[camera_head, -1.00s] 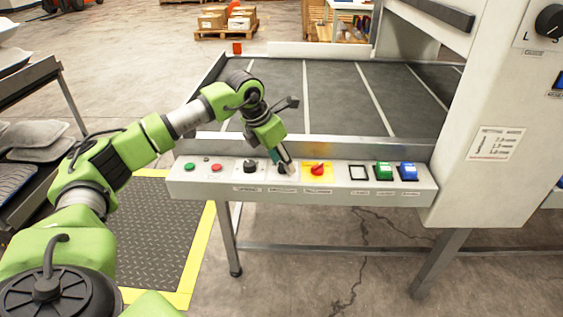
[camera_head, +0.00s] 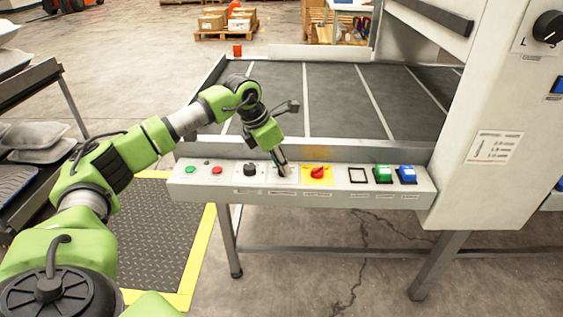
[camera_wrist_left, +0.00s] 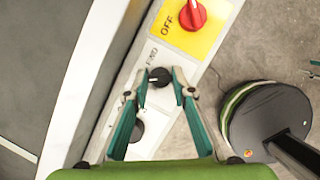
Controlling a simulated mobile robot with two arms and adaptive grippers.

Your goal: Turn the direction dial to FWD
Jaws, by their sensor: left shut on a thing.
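The direction dial (camera_wrist_left: 160,76) is a small black knob on a pale plate of the control panel, with a label reading roughly FWD beside it in the left wrist view. My left gripper (camera_wrist_left: 160,83) has its two teal fingers closed around the knob, one on each side. In the head view my left gripper (camera_head: 282,170) points down onto the panel and mostly hides this dial. Which way the dial's pointer faces is too small to tell.
The control panel (camera_head: 215,189) also carries a black knob (camera_head: 250,169) to the left and a red OFF switch (camera_head: 318,171) on yellow to the right. Green (camera_head: 383,173) and blue (camera_head: 407,174) buttons sit further right. The conveyor belt (camera_head: 335,95) lies behind.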

